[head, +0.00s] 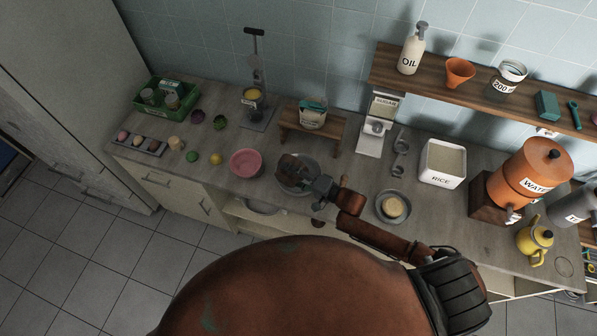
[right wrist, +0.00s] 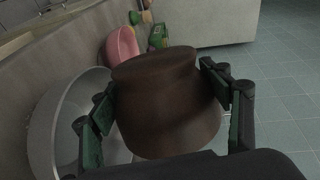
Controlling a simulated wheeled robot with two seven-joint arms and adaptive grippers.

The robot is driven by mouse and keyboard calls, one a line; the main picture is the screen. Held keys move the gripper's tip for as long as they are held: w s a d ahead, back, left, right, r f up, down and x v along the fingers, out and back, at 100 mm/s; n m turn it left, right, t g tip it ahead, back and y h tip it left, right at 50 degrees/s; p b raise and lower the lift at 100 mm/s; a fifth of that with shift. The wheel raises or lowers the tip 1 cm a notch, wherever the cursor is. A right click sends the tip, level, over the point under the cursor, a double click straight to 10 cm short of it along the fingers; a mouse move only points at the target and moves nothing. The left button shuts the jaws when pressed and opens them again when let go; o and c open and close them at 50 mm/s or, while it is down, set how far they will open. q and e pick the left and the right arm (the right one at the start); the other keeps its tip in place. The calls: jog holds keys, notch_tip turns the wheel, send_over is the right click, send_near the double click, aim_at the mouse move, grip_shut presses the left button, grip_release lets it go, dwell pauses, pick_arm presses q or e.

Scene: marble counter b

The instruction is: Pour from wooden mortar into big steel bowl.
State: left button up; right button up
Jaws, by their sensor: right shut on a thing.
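The wooden mortar (right wrist: 168,105) is dark brown and sits between the fingers of my right gripper (right wrist: 165,110), which is shut on it. In the head view the mortar (head: 288,166) is small and partly covered by my right gripper (head: 305,182). It is over the big steel bowl (head: 303,186), a grey bowl near the counter's front edge. In the right wrist view the steel bowl (right wrist: 60,125) is to the left of the mortar, partly hidden by a finger. The mortar's inside and contents cannot be seen. My left gripper is not in view.
A pink bowl (head: 246,162) stands just left of the steel bowl. A small wooden stand (head: 310,133) with a container on it is behind. A grey plate (head: 393,207) with a pale item is to the right. A rice bin (head: 442,164) stands further right.

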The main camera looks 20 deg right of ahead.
jog(key=shift+w+d+r+m+p, duration=0.1)
jog(key=shift+w+r+m+p, duration=0.05)
jog(key=shift+r+m+p, duration=0.2)
jog(key=shift+w+d+f+m+y, duration=0.3)
jog(key=shift+f+m, duration=0.2)
jog(key=shift+m, duration=0.25)
dwell(0.7)
jog(key=shift+w+d+r+m, duration=0.25)
jog(key=shift+d+m, duration=0.1)
jog(key=shift+m, duration=0.35)
dwell(0.7)
jog(key=shift+w+d+r+m+y, duration=0.15)
jog(key=shift+w+d+m+y, duration=0.2)
jog(key=shift+m, duration=0.45)
dwell(0.5)
